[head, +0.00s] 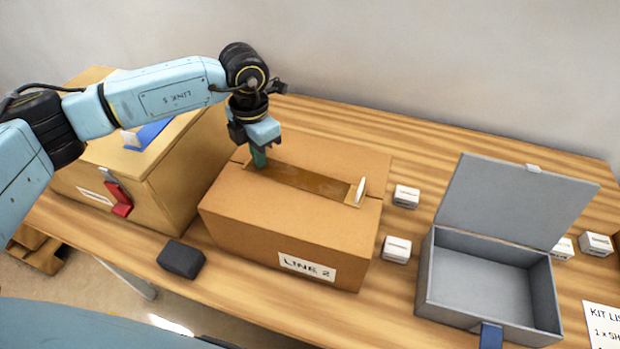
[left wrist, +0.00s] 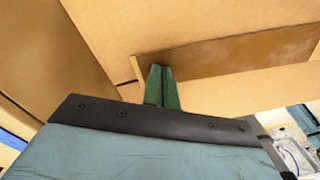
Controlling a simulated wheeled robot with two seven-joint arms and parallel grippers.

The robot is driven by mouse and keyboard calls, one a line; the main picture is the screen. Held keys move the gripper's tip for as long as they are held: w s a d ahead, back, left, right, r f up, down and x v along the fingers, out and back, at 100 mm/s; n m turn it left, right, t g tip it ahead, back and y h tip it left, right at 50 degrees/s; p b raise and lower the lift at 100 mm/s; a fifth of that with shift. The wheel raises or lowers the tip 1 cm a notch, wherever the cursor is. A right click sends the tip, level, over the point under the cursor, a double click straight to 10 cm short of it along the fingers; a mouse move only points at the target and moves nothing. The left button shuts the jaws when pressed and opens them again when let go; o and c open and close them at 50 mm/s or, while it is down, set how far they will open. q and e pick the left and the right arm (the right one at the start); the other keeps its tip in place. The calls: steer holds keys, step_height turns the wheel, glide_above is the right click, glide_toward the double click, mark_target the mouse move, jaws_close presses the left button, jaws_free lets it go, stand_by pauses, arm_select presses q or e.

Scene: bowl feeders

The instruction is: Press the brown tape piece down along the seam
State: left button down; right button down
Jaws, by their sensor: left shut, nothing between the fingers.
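The brown tape piece (head: 300,180) lies along the top seam of the cardboard box marked LINE 2 (head: 240,220). A whitish tab (head: 361,190) stands up at its right end. My left gripper (head: 259,158) points down at the tape's left end. Its green fingers are shut with nothing between them. In the left wrist view the shut fingers (left wrist: 161,86) overlap the near end of the tape (left wrist: 235,58); I cannot tell whether they touch it. My right gripper is not in view.
A larger box with a red latch (head: 119,199) stands at left. A dark block (head: 181,259) lies in front. Small white boxes (head: 397,249) and an open grey case (head: 490,275) are at right. A paper list (head: 604,325) lies at the right edge.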

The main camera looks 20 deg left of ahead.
arm_select(q)
step_height(320, 180, up, 7)
steer(key=p, duration=0.4)
steer(key=shift+d, duration=0.1)
stand_by(0.5)
